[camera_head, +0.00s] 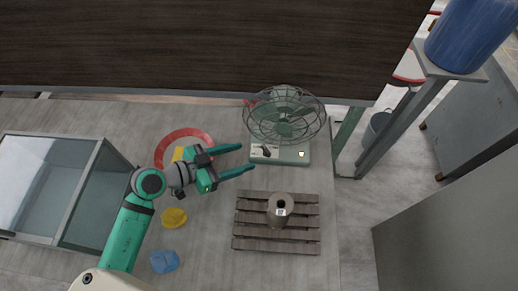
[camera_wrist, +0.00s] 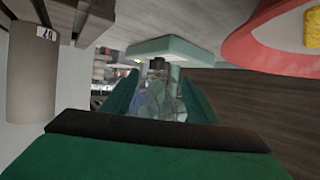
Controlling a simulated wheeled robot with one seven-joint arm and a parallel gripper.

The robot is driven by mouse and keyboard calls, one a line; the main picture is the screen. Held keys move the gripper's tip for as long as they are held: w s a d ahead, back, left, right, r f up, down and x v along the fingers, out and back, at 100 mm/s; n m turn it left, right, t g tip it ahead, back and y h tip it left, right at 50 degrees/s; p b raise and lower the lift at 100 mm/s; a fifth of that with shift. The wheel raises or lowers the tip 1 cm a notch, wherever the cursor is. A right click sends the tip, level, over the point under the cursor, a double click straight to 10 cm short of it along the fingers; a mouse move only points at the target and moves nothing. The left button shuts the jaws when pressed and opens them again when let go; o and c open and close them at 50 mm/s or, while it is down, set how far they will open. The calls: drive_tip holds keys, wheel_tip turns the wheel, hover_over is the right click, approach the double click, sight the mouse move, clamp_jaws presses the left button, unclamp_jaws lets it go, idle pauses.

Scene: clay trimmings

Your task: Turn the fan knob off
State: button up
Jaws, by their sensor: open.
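A pale green desk fan with a round wire cage (camera_head: 285,115) stands near the back right of the table. Its base (camera_head: 293,155) faces the front and carries a dark knob (camera_head: 265,150) on the left and a small light spot on the right. My gripper (camera_head: 249,158) is open and empty, its two green fingers pointing right, just left of the fan base and apart from the knob. In the wrist view the fan base (camera_wrist: 172,47) lies ahead, beyond and between the fingers, with a dark knob-like part (camera_wrist: 158,63) at its edge. The knob's exact angle is too small to tell.
A wooden slatted rack (camera_head: 250,238) holding a grey-brown vessel (camera_head: 279,217) stands in front of the fan. A red ring (camera_head: 172,142), a yellow lump (camera_head: 173,218), a blue lump (camera_head: 164,261) and a glass-sided case (camera_head: 82,190) lie left. Bare table separates the fan and rack.

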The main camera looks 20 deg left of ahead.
sight(265, 151)
drive_tip(key=x, duration=0.7)
drive_tip(key=shift+w+d, duration=0.1)
drive_tip(key=shift+w, duration=0.05)
drive_tip(key=shift+s+f, duration=0.1)
drive_tip(key=shift+s, duration=0.1)
drive_tip(key=c, duration=1.1)
